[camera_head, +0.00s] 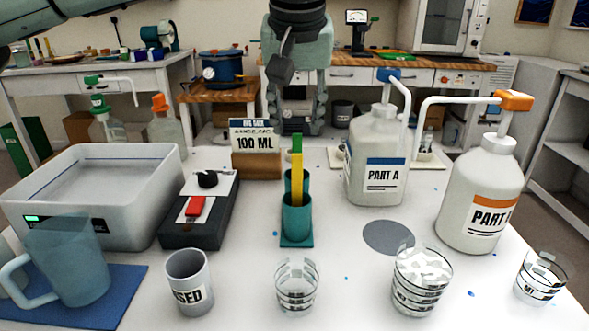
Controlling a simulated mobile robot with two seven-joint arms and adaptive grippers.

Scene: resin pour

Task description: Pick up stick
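A yellow stick (297,180) stands upright in a teal two-cup holder (296,225) in the middle of the table. My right gripper is out of view.
The Part A bottle (375,150) and Part B bottle (482,195), both with pumps, stand right of the holder. Clear cups (297,287) and a grey USED cup (189,282) line the front.

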